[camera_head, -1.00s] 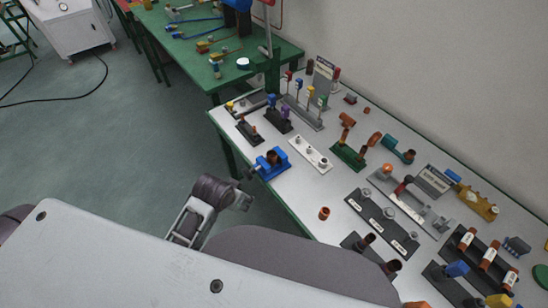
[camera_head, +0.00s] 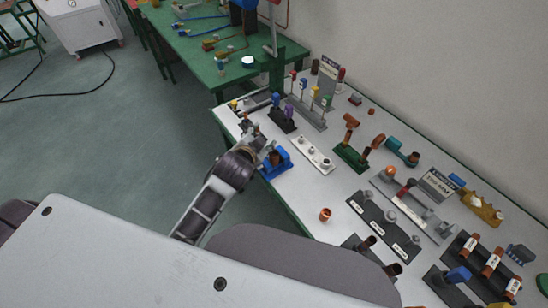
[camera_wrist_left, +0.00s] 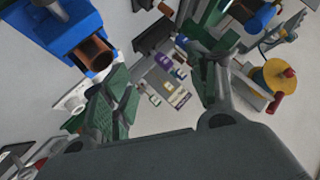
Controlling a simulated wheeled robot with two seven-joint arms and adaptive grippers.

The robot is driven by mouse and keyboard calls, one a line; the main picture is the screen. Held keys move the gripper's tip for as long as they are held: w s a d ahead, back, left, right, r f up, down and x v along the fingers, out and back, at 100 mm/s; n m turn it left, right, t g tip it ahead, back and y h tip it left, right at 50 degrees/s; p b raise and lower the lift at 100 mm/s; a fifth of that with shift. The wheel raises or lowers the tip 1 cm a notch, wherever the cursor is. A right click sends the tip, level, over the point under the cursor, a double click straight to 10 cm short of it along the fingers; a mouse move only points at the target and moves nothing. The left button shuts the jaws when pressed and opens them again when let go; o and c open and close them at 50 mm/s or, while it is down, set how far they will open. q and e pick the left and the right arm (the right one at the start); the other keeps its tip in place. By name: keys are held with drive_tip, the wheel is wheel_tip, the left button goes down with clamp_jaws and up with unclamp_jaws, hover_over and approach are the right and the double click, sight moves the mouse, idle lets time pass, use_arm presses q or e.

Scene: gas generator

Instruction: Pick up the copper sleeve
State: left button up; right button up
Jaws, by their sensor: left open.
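A short copper sleeve (camera_head: 325,215) stands alone on the white table near its front edge in the head view. Another copper tube piece (camera_wrist_left: 95,55) sits in a blue vise-like fixture (camera_wrist_left: 62,30), which also shows in the head view (camera_head: 277,163). My left gripper (camera_head: 256,142) is at the table's left edge, beside the blue fixture and apart from the lone sleeve. In the left wrist view its fingers (camera_wrist_left: 163,78) are spread with nothing held between them. The copper tube in the fixture is outside the left finger. My right gripper is not in view.
A white strip with small knobs (camera_head: 311,154), dark stands (camera_head: 282,118) and a green stand with copper parts (camera_head: 352,155) crowd the table. Bare white tabletop (camera_head: 300,190) lies around the lone sleeve. A green bench (camera_head: 195,55) stands behind.

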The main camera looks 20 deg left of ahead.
use_arm(q)
drive_tip(key=w+d+r+m+t+h, duration=0.35)
drive_tip(key=d+r+m, duration=0.3)
drive_tip(key=r, duration=0.45)
drive_tip(key=w+d+r+m+t+h, duration=0.2)
drive_tip(key=d+r+m+t+h, duration=0.35)
drive_tip(key=r, duration=0.55)
drive_tip(key=s+d+r+m+g+h, duration=0.2)
drive_tip(key=s+d+m+g+h, duration=0.5)
drive_tip(key=m, duration=0.7)
drive_tip(key=s+d+r+m+g+h, duration=0.1)
drive_tip(key=s+d+m+g+h, duration=0.3)
drive_tip(key=d+m+g, duration=0.8)
drive_tip(key=a+f+m+g+y, duration=0.2)
drive_tip(key=a+f+m+y, duration=0.1)
drive_tip(key=f+m+y, duration=0.3)
drive_tip(key=a+f+m+g+y, duration=0.2)
drive_tip(key=a+f+m+y, duration=0.15)
drive_tip(key=f+m, duration=0.5)
drive_tip(key=w+a+f+m+y, duration=0.1)
drive_tip(key=a+y, duration=0.4)
drive_tip(key=a, duration=0.5)
drive_tip(key=w+a+f+m+t+y, duration=0.1)
drive_tip(key=w+a+f+y, duration=0.2)
drive_tip(key=a, duration=0.7)
drive_tip(key=w+y, duration=0.2)
drive_tip(key=shift+w+a+t, duration=0.3)
